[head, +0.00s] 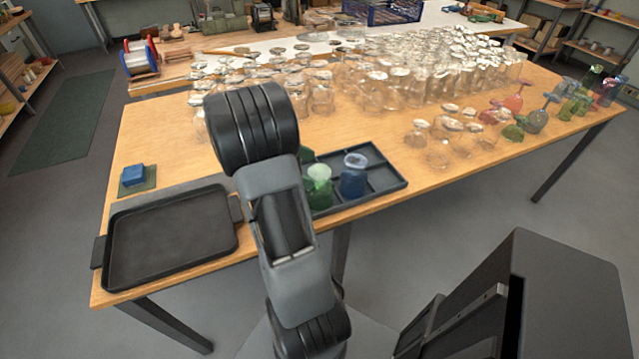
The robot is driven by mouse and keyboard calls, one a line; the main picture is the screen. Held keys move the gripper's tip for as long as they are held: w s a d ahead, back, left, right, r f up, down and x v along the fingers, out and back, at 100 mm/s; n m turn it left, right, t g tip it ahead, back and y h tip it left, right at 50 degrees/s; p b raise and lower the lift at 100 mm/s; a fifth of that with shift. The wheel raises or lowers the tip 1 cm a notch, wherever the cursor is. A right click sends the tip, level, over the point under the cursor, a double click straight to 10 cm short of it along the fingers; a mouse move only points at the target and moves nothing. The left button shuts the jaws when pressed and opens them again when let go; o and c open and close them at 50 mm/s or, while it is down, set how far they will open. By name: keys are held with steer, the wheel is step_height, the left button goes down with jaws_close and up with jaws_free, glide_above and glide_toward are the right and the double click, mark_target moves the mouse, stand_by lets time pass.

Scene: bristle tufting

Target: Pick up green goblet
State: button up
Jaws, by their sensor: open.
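A green goblet (319,187) stands in a dark compartment tray (390,183) near the front of the table, just right of my arm, which partly covers it. More green glass shows at the table's right side: a green goblet (514,130) near the front edge and another green piece (567,108) farther right. Their exact shapes are too small to tell. My arm rises through the middle of the view. My gripper does not show.
A blue goblet (354,175) stands beside the green one in the tray. Many clear glasses (375,90) crowd the table's back. A red goblet (514,101) stands at right. A black tray (170,235) and a blue block (133,175) lie at left.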

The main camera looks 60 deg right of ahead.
mark_target(316, 171)
steer(key=shift+x, duration=2)
steer(key=c, duration=1.1)
